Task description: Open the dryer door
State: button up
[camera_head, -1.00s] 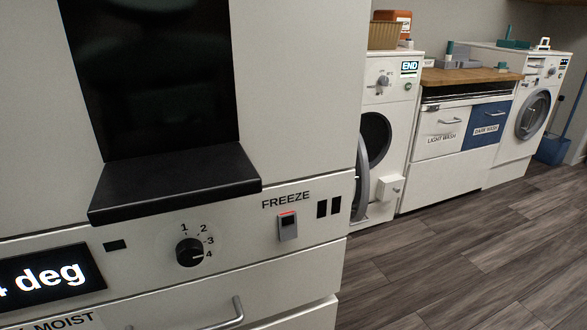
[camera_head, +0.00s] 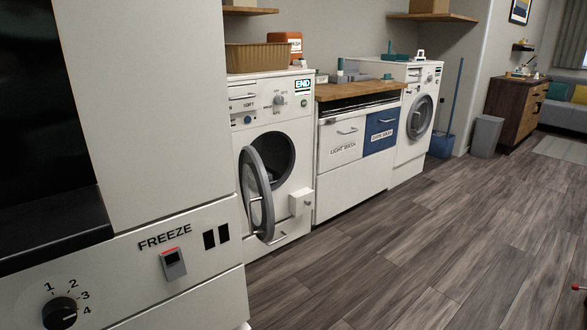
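Two white front-loading machines stand along the wall, and I cannot tell from their labels which is the dryer. The nearer machine (camera_head: 302,140) has an END display, and its round grey door (camera_head: 256,195) stands open, swung out to the left and showing the dark drum. The farther machine (camera_head: 411,155) has a round door (camera_head: 420,117) that looks shut. My gripper is not in view.
A large white appliance (camera_head: 150,100) with a FREEZE label and a dial fills the left side close by. A counter (camera_head: 360,90) with wash drawers stands between the machines. A blue bucket and a grey bin (camera_head: 486,135) stand farther back. The wooden floor (camera_head: 430,250) is clear.

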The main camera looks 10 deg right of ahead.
aim_at(410, 130)
jog(key=i+l, duration=0.1)
jog(key=l, duration=0.3)
jog(key=i+l, duration=0.15)
jog(key=l, duration=0.2)
jog(key=i+l, duration=0.1)
jog(key=l, duration=0.3)
jog(key=i+l, duration=0.2)
jog(key=l, duration=0.15)
jog(key=i+l, duration=0.25)
jog(key=l, duration=0.15)
jog(key=i+l, duration=0.2)
jog(key=l, duration=0.15)
jog(key=i+l, duration=0.4)
jog(key=i, duration=0.15)
jog(key=i+l, duration=0.4)
jog(key=i, duration=0.2)
jog(key=i+l, duration=0.4)
jog(key=i, duration=0.15)
jog(key=i+l+z, duration=0.1)
jog(key=i+l, duration=0.3)
jog(key=i, duration=0.2)
jog(key=i+l, duration=0.75)
jog(key=l, duration=0.3)
jog(key=i+l, duration=0.2)
jog(key=l, duration=0.2)
jog(key=i+l, duration=0.2)
jog(key=l, duration=0.15)
jog(key=i+l, duration=0.15)
jog(key=l, duration=0.25)
